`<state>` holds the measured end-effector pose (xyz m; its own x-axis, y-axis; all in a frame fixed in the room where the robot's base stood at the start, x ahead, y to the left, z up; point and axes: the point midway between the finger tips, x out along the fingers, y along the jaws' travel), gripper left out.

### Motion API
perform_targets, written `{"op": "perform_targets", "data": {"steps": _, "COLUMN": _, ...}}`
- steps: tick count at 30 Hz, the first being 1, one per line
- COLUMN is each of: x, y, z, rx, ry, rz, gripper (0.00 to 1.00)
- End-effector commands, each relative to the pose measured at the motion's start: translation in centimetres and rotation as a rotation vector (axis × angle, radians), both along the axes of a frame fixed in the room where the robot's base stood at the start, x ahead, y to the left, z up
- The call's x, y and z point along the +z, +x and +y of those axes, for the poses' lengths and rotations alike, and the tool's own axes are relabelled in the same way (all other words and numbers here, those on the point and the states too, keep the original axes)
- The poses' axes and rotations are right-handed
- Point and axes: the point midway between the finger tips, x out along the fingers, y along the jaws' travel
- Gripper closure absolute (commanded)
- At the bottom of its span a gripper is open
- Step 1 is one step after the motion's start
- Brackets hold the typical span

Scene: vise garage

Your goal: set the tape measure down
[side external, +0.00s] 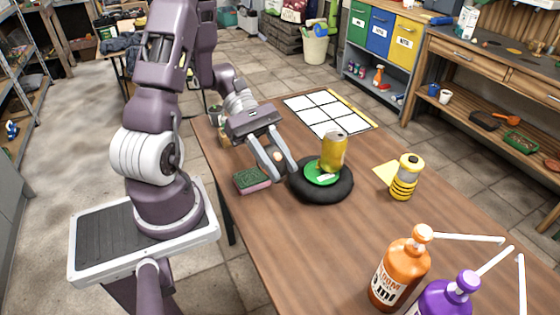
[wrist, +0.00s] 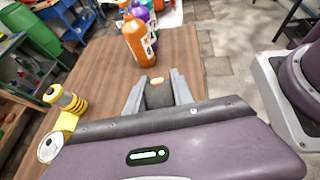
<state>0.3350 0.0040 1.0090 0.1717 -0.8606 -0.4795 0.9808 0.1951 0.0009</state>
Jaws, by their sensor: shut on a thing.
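My gripper (side external: 281,175) is over the near-left part of the table, left of a black ring. In the wrist view its two fingers (wrist: 159,75) are closed on a dark, blocky thing with an orange patch on top, the tape measure (wrist: 158,96). In the side view the fingers mostly hide the tape measure; only a small tan-orange bit shows between them. I cannot tell whether its underside touches the wooden table (side external: 290,235).
A yellow can (side external: 333,152) stands on a green disc in the black ring (side external: 322,190). A green-and-pink sponge (side external: 252,181) lies left of it. A yellow-black bottle (side external: 404,178) and orange (side external: 402,270) and purple (side external: 448,297) bottles stand right. A white grid (side external: 327,113) lies behind.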

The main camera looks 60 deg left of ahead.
Motion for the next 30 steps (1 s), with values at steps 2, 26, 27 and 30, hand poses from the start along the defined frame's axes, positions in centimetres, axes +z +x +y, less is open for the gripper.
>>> {"op": "perform_targets", "data": {"steps": 2, "x": 2.2, "y": 0.0, "z": 0.1, "rx": -0.001, "ry": 0.007, "rz": -0.005, "gripper": 1.00}}
{"op": "perform_targets", "data": {"steps": 26, "x": 7.7, "y": -4.4, "z": 1.6, "rx": -0.389, "ry": -0.002, "rz": 0.005, "gripper": 1.00}}
{"op": "perform_targets", "data": {"steps": 27, "x": 7.1, "y": -5.1, "z": 2.1, "rx": -0.458, "ry": -0.002, "rz": 0.005, "gripper": 1.00}}
{"op": "perform_targets", "data": {"steps": 30, "x": 5.6, "y": -6.7, "z": 3.8, "rx": -0.643, "ry": -0.001, "rz": 0.005, "gripper": 1.00}}
